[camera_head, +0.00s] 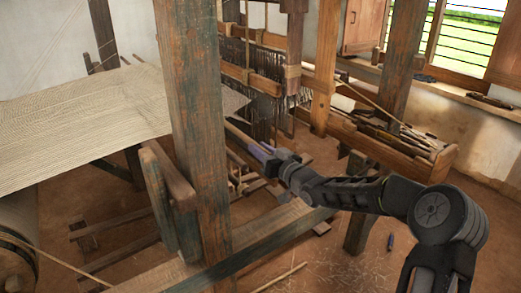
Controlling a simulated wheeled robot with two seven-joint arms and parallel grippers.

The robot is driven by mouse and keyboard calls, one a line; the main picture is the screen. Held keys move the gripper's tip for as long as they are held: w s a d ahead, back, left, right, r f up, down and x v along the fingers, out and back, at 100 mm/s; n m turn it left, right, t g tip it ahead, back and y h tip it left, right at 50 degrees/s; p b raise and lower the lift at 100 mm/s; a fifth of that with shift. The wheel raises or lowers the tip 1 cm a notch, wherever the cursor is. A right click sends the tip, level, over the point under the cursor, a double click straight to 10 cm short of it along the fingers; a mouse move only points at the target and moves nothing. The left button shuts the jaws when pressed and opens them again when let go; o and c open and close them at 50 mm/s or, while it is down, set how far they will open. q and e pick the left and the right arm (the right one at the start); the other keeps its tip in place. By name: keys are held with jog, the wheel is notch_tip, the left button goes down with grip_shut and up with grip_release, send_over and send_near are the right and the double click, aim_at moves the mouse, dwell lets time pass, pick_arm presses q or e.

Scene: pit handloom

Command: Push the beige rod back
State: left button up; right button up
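My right arm comes in from the right, and its gripper (268,152) is at the middle of the view, just right of the thick front post. A pale beige rod (244,137) slants from behind this post down to the gripper's fingertips. The fingers are small and seen from behind and the side, so I cannot tell whether they are closed on the rod or only touch it. The rod's far end is hidden by the post. My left gripper is not in view.
The thick wooden post (198,120) stands in front of the loom. Woven cloth (80,125) stretches across the left. A heddle frame (262,60) hangs behind. A wooden trough (400,145) with tools is at the right. A thin stick (281,278) lies on the floor.

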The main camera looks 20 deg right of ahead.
grip_shut()
dwell(1.0)
